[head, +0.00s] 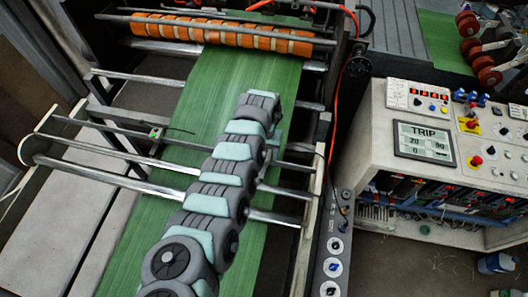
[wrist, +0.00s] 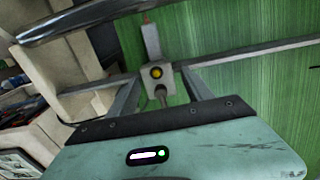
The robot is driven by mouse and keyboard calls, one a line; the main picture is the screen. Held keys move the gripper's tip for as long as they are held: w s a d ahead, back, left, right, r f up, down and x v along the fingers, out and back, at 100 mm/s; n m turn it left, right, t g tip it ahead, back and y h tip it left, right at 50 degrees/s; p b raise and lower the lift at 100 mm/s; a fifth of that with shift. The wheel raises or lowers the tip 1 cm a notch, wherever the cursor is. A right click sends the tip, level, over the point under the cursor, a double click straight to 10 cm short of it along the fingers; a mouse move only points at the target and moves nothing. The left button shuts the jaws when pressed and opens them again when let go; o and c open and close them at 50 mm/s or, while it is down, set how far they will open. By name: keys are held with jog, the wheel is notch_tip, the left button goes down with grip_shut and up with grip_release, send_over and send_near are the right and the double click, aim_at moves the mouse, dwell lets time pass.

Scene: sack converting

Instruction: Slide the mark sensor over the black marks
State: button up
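A small grey block with a yellow knob (wrist: 156,73) sits on a thin rail in the wrist view. A pale upright part with a red tip (wrist: 150,40) stands just beyond it; together they look like the mark sensor. My gripper (wrist: 161,80) has its two fingers apart, one on each side of the block, with no clear contact. In the head view my gripper (head: 262,108) is over the green web (head: 215,90), and my arm hides the block.
Another small box with a green light (head: 155,133) and a cable sits on the rails at the left. An orange-banded roller (head: 220,34) crosses the web at the back. A control cabinet (head: 365,130) showing TRIP stands at the right. Steel rails (head: 115,177) run across the web.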

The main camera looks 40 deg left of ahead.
notch_tip(320, 180, up, 11)
jog(key=b, duration=0.1)
dwell(0.7)
jog(key=shift+f, duration=0.1)
